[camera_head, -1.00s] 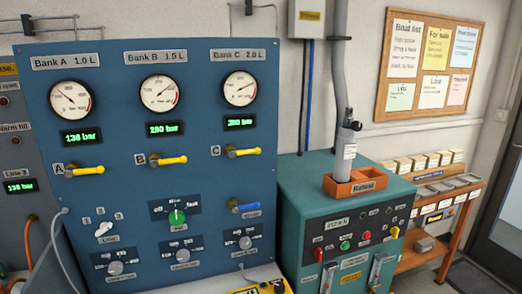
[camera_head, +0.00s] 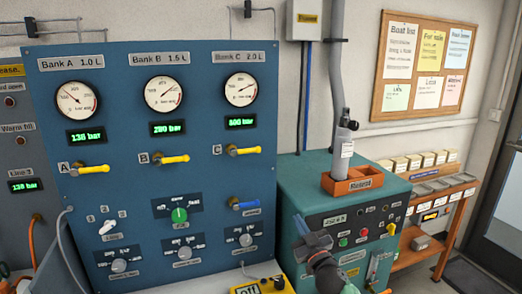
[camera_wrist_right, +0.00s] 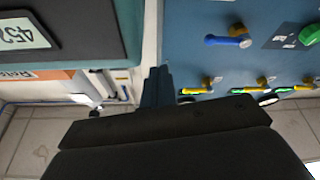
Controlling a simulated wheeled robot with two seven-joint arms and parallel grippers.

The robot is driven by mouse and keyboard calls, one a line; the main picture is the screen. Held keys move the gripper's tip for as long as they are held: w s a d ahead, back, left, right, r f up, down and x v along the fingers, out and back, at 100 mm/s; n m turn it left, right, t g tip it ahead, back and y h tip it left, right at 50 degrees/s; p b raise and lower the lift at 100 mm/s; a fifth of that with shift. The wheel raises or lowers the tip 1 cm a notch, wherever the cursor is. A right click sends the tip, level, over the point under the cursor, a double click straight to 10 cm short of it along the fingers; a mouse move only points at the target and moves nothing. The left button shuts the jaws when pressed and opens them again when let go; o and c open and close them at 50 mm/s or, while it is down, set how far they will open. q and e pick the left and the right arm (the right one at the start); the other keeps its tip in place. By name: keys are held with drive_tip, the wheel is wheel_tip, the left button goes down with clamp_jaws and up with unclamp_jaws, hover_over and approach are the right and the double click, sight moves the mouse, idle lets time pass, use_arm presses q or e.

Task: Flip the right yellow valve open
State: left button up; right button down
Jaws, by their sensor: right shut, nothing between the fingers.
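The right yellow valve (camera_head: 243,150), marked C, is on the blue panel under the Bank C gauge. Its handle points right, roughly level. It also shows in the right wrist view (camera_wrist_right: 194,90), where the panel appears upside down. My right gripper (camera_head: 302,226) is in front of the teal cabinet, below and to the right of the valve and apart from it. Its fingers (camera_wrist_right: 157,85) are together and empty. My left gripper is not in view.
Two more yellow valves, B (camera_head: 172,159) and A (camera_head: 90,169), are to the left. A blue valve (camera_head: 244,203) is below C. The teal cabinet (camera_head: 300,180) carries an orange tray (camera_head: 340,188) with a grey cylinder. A yellow control box (camera_head: 262,288) is low in front.

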drive_tip(key=s+a+r+n+g+y, duration=0.1)
drive_tip(key=a+r+n+g+y, duration=0.3)
drive_tip(key=r+n+g+y, duration=0.45)
drive_tip(key=s+a+r+n+g+y, duration=0.1)
drive_tip(key=a+r+n+g+y, duration=0.35)
drive_tip(key=r+n, duration=0.65)
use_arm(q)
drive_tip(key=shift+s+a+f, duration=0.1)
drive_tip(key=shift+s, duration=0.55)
use_arm(e)
drive_tip(key=d+r+g+h, duration=0.2)
drive_tip(key=d+r+h, duration=0.4)
drive_tip(key=r+h, duration=0.2)
drive_tip(key=shift+w+d+r+g+h, duration=0.2)
drive_tip(key=shift+r+g+h, duration=0.15)
drive_tip(key=shift+r, duration=0.5)
drive_tip(key=shift+a, duration=0.1)
